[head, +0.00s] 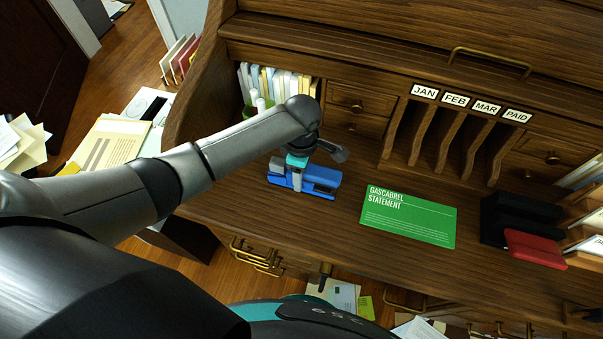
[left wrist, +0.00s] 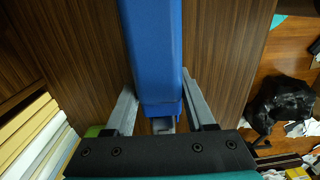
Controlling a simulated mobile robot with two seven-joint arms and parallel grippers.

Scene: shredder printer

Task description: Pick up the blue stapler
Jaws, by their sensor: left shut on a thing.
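The blue stapler (head: 318,178) is on the wooden desk top below the small drawers in the head view. My left gripper (head: 297,180) reaches down onto its left part, with the arm coming in from the left. In the left wrist view the stapler (left wrist: 152,50) runs down from the top edge into the space between the two grey fingers of the left gripper (left wrist: 158,105). The fingers are shut on it, one on each side. I cannot tell whether the stapler is touching the desk. My right gripper is not in view.
A green statement card (head: 408,215) lies right of the stapler. A black item (head: 515,218) and a red item (head: 535,249) lie farther right. Upright slots labelled JAN to PAID (head: 450,135) stand behind. Books (head: 275,84) fill the back left cubby.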

